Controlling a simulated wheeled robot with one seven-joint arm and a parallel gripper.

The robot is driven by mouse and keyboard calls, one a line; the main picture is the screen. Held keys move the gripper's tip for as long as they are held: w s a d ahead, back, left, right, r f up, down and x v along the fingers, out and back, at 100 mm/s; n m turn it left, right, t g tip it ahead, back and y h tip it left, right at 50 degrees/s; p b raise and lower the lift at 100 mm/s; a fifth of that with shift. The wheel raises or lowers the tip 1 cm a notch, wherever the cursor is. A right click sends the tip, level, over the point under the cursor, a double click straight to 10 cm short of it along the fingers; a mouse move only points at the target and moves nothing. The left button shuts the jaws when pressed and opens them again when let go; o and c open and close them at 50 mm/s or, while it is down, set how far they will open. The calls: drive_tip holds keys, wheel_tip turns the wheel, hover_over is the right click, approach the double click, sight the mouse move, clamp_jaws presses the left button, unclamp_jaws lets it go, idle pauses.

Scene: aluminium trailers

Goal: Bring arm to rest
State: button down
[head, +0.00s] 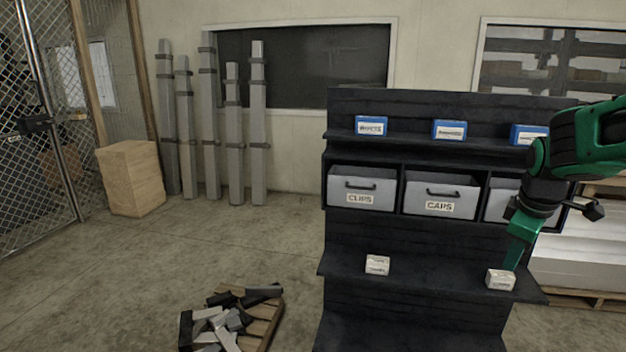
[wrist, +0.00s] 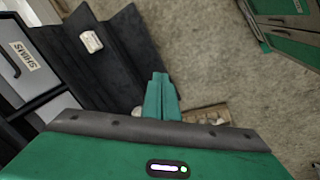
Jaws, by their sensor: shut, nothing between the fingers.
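My green gripper (head: 513,262) shows at the right of the head view, pointing down in front of the black shelf unit (head: 420,235). Its fingers are together and hold nothing. In the wrist view the closed fingers (wrist: 160,92) point out over the concrete floor, past the shelf edge. A small white box (head: 500,279) sits on the lower shelf close to the fingertips in the head view. The wrist view shows a white box (wrist: 91,41) on a shelf, clearly apart from the fingers.
Grey bins marked CLIPS (head: 361,188) and CAPS (head: 440,195) fill cubbies; blue boxes (head: 371,126) stand above. Another white box (head: 377,265) is on the lower shelf. A pallet of offcuts (head: 262,318) lies on the floor. The floor at left centre is clear.

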drive_tip(key=s+a+f+m+g+y, duration=0.1)
drive_tip(key=s+f+m, duration=0.1)
drive_tip(key=s+m, duration=0.5)
drive_tip(key=s+a+f+m+g, duration=0.1)
drive_tip(key=s+m, duration=0.6)
drive_tip(key=s, duration=1.2)
drive_tip(key=shift+s+a+f+m+g+y, duration=0.25)
drive_tip(key=shift+f+g+y, duration=0.2)
drive_tip(key=shift+f, duration=0.35)
drive_tip(key=shift+d, duration=0.1)
drive_tip(key=shift+w+f, duration=0.25)
drive_tip(key=shift+w, duration=0.4)
